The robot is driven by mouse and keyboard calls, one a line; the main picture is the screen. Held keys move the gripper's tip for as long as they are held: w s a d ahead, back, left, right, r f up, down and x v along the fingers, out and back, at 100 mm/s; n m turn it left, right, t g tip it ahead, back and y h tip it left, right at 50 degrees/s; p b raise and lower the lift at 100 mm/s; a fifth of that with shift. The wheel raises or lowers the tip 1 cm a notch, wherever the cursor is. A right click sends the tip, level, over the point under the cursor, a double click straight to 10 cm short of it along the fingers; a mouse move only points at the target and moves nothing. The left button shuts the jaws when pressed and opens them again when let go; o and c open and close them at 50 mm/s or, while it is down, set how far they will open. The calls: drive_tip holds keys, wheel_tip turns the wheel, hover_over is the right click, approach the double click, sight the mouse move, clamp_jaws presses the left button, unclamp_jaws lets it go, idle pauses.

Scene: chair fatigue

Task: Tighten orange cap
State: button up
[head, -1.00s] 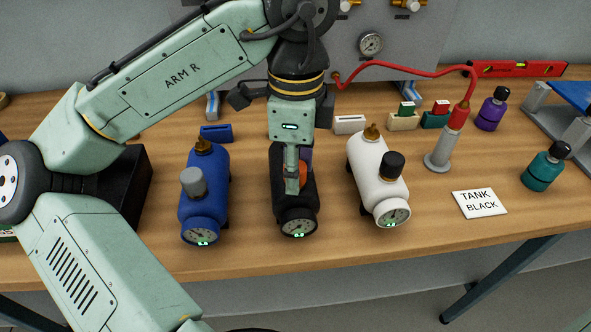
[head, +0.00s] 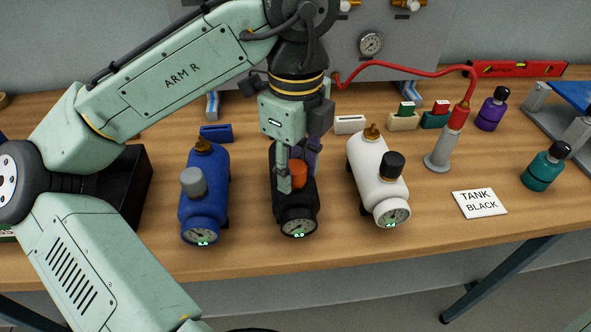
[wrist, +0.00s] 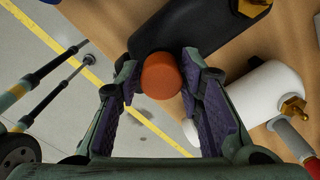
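The black tank (head: 301,200) lies on the wooden bench between the blue and white tanks, its gauge end toward me. The orange cap (head: 299,175) sits on the tank's top side near the gauge; it also shows in the wrist view (wrist: 161,77). My gripper (head: 297,178) points down at the cap, with one finger on each side of it. In the wrist view, the purple-padded fingertips (wrist: 161,72) are close against the cap's two sides, and I read them as shut on it. The black tank lies behind the cap there.
The blue tank (head: 203,205) with a grey cap is left, and the white tank (head: 377,178) with a black cap is right, both close by. A card (head: 480,203) reads TANK BLACK. A grey stand (head: 440,155) with a red hose and bottles stand farther right.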

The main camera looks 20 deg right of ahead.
drive_tip(key=o, duration=0.3)
drive_tip(key=shift+w, duration=0.1)
drive_tip(key=n, duration=0.3)
drive_tip(key=shift+n, duration=0.4)
drive_tip(key=n, duration=0.3)
drive_tip(key=shift+n, duration=0.4)
drive_tip(key=shift+n, duration=0.3)
